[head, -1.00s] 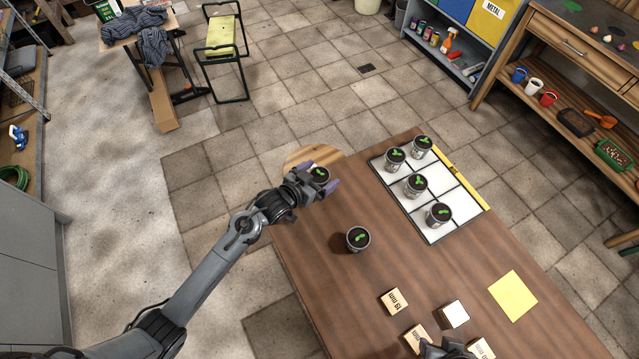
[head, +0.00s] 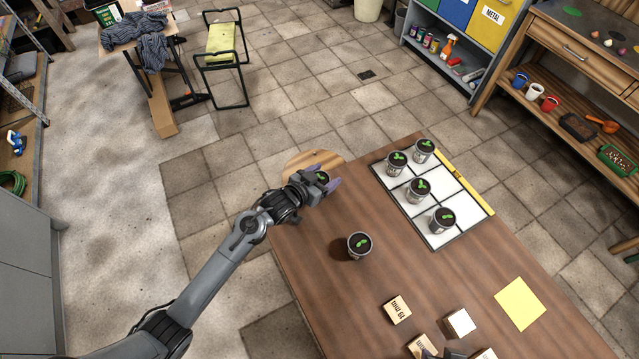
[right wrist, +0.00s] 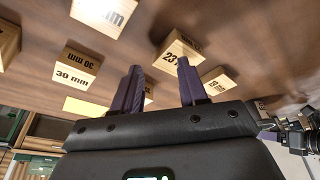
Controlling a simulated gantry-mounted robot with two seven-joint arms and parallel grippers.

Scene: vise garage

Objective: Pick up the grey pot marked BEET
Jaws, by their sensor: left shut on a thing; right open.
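My left gripper (head: 328,186) is shut on a dark-topped grey pot (head: 322,177) with a green sprout, at the table's far left corner by a round wooden board (head: 300,158). The gripper hides much of this pot. Another grey pot (head: 359,245) stands alone on the table. Several similar pots, one of them at the near end (head: 441,220), stand on a white gridded tray (head: 466,229). No BEET marking can be read on any pot. My right gripper (right wrist: 158,82) is open and empty in the right wrist view, with wooden blocks beyond its fingers.
The brown table (head: 420,265) has free room between the lone pot and the tray. Wooden blocks, one of them marked in mm (head: 397,310), lie near its front. A yellow sheet (head: 520,304) lies at right. A yellow level (head: 465,182) lies along the tray's edge.

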